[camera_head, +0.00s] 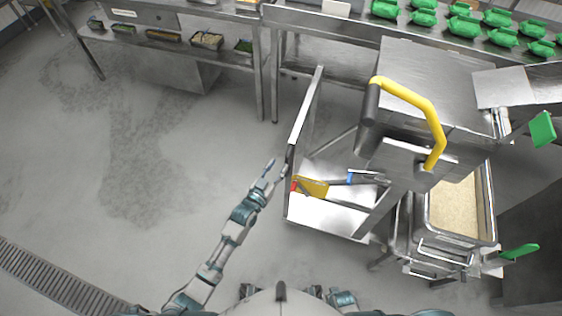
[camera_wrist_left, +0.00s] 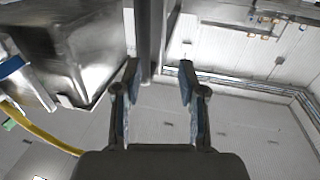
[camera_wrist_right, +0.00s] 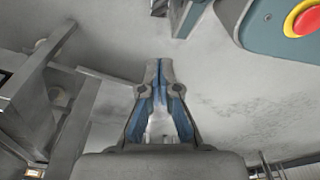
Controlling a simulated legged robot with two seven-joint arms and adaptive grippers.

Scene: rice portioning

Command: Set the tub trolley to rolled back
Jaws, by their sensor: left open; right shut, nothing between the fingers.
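The tub trolley (camera_head: 440,262) is a steel frame at the right of the head view. Its deep steel tub (camera_head: 487,232) is filled with pale rice grain (camera_head: 455,205). The tub stands beside and partly under the steel machine with the yellow handle, which hides part of the trolley. My left gripper (camera_head: 277,168) is open, left of the trolley, close to an upright steel panel edge. In the left wrist view a steel post lies between or just beyond the fingertips (camera_wrist_left: 158,75); contact cannot be told. My right gripper (camera_wrist_right: 158,65) is shut and empty, over grey floor.
The steel machine (camera_head: 440,75) has a yellow curved handle (camera_head: 425,105). An upright steel panel (camera_head: 305,115) and a low steel base (camera_head: 325,215) stand left of it. The floor (camera_head: 130,170) at left is clear.

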